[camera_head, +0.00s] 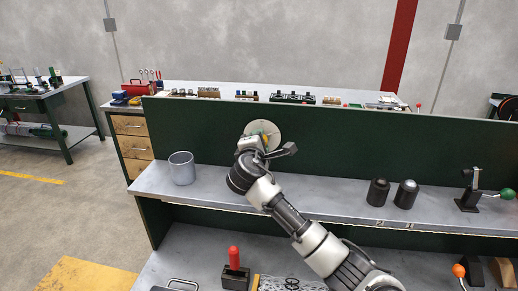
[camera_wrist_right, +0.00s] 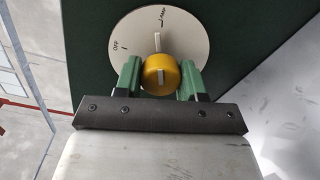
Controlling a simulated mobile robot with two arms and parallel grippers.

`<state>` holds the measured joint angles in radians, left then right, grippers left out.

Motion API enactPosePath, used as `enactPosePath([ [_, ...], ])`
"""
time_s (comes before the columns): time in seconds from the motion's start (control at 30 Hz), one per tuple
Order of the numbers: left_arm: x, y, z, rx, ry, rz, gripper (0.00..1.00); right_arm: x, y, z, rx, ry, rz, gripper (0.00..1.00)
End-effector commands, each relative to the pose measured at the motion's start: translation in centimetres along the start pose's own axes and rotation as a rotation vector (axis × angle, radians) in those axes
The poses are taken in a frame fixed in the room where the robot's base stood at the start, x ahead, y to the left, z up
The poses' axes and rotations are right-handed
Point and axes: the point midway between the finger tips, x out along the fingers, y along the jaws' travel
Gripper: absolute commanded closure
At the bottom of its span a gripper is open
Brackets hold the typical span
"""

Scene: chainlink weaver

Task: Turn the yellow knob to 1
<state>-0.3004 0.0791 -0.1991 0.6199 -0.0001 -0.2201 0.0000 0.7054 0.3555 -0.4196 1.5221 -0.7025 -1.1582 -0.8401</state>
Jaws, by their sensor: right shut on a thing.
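The yellow knob (camera_wrist_right: 160,76) sits on a round pale dial plate (camera_wrist_right: 120,27) fixed to the green upright panel. In the right wrist view, the dial has an "OFF" mark at left and a "LAMP" mark at upper right. A white pointer line on the knob points roughly upward, between the two marks. My right gripper (camera_wrist_right: 160,78) has its green fingers on either side of the knob and is shut on it. In the head view the dial (camera_head: 262,133) shows behind my right gripper (camera_head: 262,144), which hides most of the knob. My left gripper does not show.
A grey metal cup (camera_head: 181,168) stands on the shelf (camera_head: 320,193) left of my arm. Two dark cylinders (camera_head: 377,192) (camera_head: 405,194) and a green-handled clamp (camera_head: 472,195) stand at right. A red-handled tool (camera_head: 234,262) is below.

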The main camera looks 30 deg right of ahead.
Motion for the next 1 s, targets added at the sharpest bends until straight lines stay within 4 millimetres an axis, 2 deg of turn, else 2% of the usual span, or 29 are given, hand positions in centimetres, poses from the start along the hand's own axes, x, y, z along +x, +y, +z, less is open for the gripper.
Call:
enactPosePath([
  [0.3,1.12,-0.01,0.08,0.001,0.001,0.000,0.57,-0.04,-0.26,-0.12,0.114,0.006,-0.005,0.84],
  [0.83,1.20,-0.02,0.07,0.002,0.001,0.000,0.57,-0.03,-0.25,-0.11,0.134,0.006,-0.007,0.84],
  [0.87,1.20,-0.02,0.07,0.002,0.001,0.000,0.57,-0.04,-0.25,-0.11,0.134,0.006,-0.007,0.57],
  [1.0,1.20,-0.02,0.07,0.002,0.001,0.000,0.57,-0.03,-0.18,-0.09,0.134,0.006,-0.005,0.36],
])
